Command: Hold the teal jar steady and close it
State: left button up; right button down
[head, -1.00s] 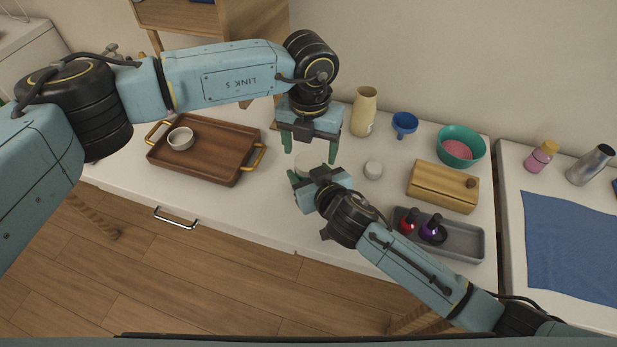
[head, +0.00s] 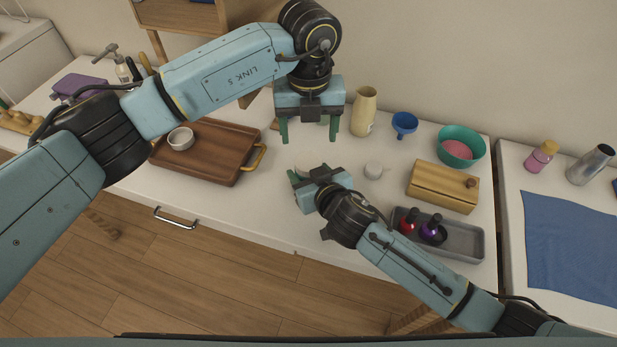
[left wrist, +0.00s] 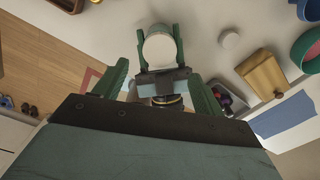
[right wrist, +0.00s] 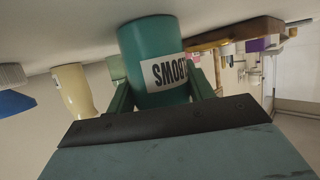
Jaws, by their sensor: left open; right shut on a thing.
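The teal jar (right wrist: 155,65) fills the middle of the right wrist view, its label partly readable. My right gripper (head: 312,173) is shut around its side; in the head view the gripper hides most of the jar. A pale round top, seemingly a lid (left wrist: 160,48), covers the jar's upper end in the left wrist view, between the right gripper's green fingers. It also shows in the head view (head: 305,160). I cannot tell how tightly it sits. My left gripper (head: 309,132) is open and empty, behind and above the jar, pointing down.
A small white round item (head: 373,170) stands right of the jar, near a wooden box (head: 440,187). A grey tray (head: 462,243) with bottles is at the front right. A cream vase (head: 364,112) and blue funnel (head: 404,123) stand behind. A wooden tray (head: 225,150) lies left.

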aim_at(309, 161)
dwell(0.4)
pick_arm(q)
jog(key=shift+f, duration=3.95)
jog(key=shift+c, duration=0.4)
jog(key=c, duration=0.9)
jog(key=shift+m, duration=1.6)
jog(key=shift+c, duration=0.2)
jog(key=o, duration=1.1)
